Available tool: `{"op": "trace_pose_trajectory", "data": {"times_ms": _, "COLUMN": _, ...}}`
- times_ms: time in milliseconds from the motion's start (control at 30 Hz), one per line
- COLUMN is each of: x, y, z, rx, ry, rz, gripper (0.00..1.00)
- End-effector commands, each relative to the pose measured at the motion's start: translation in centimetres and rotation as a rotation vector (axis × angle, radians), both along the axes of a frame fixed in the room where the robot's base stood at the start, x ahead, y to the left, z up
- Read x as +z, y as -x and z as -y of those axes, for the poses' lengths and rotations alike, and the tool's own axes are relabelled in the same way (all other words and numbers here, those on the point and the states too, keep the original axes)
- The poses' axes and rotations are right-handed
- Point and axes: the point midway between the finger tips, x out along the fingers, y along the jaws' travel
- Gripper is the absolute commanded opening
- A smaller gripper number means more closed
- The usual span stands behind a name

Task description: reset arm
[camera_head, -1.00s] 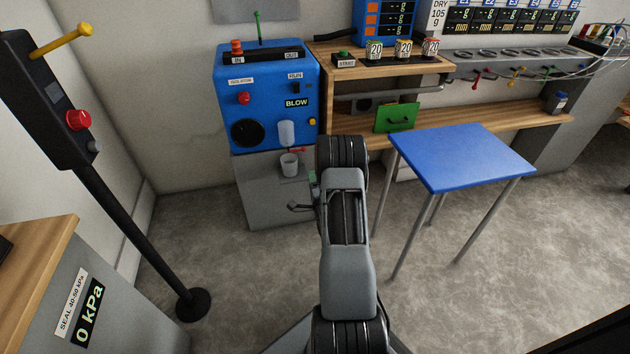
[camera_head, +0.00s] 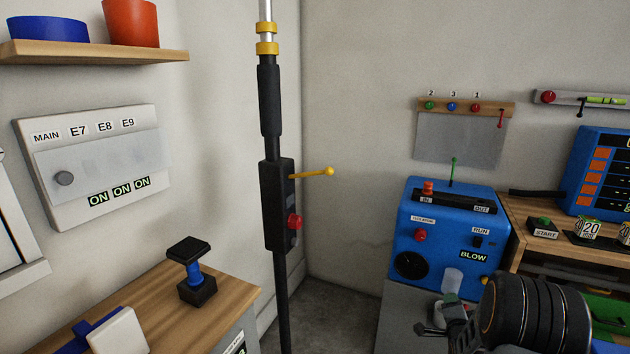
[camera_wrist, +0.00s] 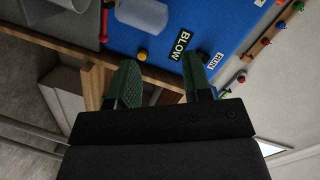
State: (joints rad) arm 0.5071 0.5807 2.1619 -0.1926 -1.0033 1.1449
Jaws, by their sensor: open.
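My gripper (camera_wrist: 158,85) is open in the wrist view, its two green-padded fingers apart with nothing between them. In the head view my gripper (camera_head: 450,318) shows low at the right, in front of the blue machine (camera_head: 440,225). That machine carries a BLOW display, a red button and a black dial. The same blue machine (camera_wrist: 222,25) fills the upper middle of the wrist view, beyond the fingertips. A clear cylinder (camera_head: 453,280) on the machine's front also shows in the wrist view (camera_wrist: 143,14).
A black post (camera_head: 279,200) with a yellow lever stands at centre. A wooden counter (camera_head: 225,290) with a black press (camera_head: 190,272) is at lower left. A breaker panel (camera_head: 95,165) and a shelf (camera_head: 120,52) are on the left wall. Bare floor (camera_head: 325,318) lies between post and machine.

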Motion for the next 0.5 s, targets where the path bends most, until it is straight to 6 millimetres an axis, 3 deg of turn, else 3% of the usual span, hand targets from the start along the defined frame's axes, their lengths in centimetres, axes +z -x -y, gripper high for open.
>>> {"op": "trace_pose_trajectory", "data": {"times_ms": 33, "x": 6.3, "y": -0.3, "z": -2.0, "rx": 0.037, "ry": 0.058, "rz": -0.083, "gripper": 0.45}}
{"op": "trace_pose_trajectory", "data": {"times_ms": 100, "x": 10.6, "y": 0.2, "z": -4.7, "rx": 0.092, "ry": 0.138, "rz": -0.228, "gripper": 0.45}}
{"op": "trace_pose_trajectory", "data": {"times_ms": 267, "x": 20.0, "y": 3.8, "z": -11.1, "rx": 0.269, "ry": 0.309, "rz": -0.535, "gripper": 0.45}}
{"op": "trace_pose_trajectory", "data": {"times_ms": 400, "x": 26.8, "y": 9.1, "z": -16.2, "rx": 0.47, "ry": 0.442, "rz": -0.765, "gripper": 0.45}}
{"op": "trace_pose_trajectory", "data": {"times_ms": 500, "x": 30.5, "y": 13.3, "z": -19.1, "rx": 0.624, "ry": 0.523, "rz": -0.893, "gripper": 0.45}}
